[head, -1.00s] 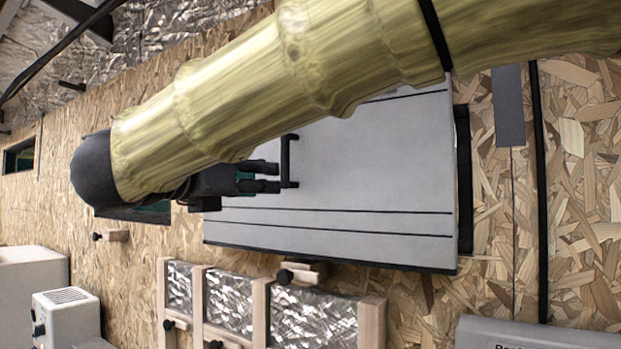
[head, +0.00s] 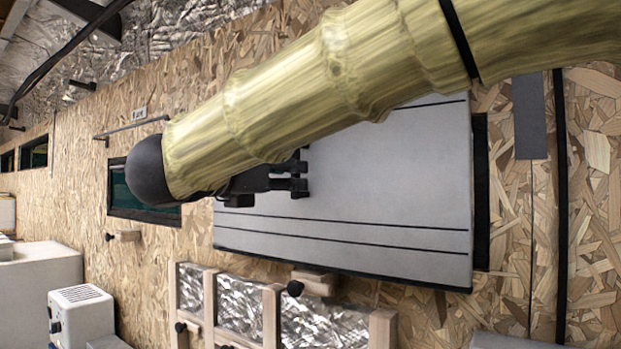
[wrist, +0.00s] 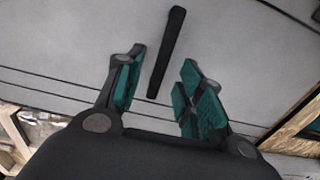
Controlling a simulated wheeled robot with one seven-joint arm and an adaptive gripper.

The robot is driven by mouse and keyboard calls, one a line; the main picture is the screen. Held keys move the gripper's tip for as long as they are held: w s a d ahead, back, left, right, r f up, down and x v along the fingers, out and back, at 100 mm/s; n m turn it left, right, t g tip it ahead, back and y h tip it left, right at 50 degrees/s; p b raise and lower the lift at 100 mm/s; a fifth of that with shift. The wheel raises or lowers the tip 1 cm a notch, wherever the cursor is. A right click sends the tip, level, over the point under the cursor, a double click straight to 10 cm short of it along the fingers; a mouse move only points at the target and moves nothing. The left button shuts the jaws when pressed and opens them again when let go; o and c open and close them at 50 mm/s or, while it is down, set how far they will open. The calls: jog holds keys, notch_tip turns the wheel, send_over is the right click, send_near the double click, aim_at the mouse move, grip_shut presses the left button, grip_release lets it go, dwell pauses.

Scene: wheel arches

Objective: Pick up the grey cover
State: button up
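The grey cover (head: 400,190) is a large flat light-grey panel with black lines, standing against the chipboard wall in the head view. It fills the background of the wrist view (wrist: 70,60). A dark bar handle (wrist: 167,55) sticks out from it. In the wrist view my gripper (wrist: 160,85) is open, with its teal-padded fingers on either side of the handle's near end. The handle shows between and beyond the fingertips, and I see no finger closed on it. In the head view my gripper (head: 290,178) is at the cover's left part, partly hidden by my arm.
Below the cover are wooden-framed foil panels (head: 240,312) with dark knobs and a wooden block (head: 315,283). A white appliance (head: 82,310) stands at lower left. A dark window (head: 125,190) and a rail (head: 135,127) are on the wall at left.

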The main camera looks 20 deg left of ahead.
aim_at(293, 176)
jog(key=p+x, duration=0.2)
jog(key=x, duration=0.1)
jog(key=shift+r, duration=0.2)
jog(key=shift+w+d+f, duration=0.15)
jog(key=shift+w, duration=0.4)
jog(key=shift+c, duration=0.5)
grip_shut()
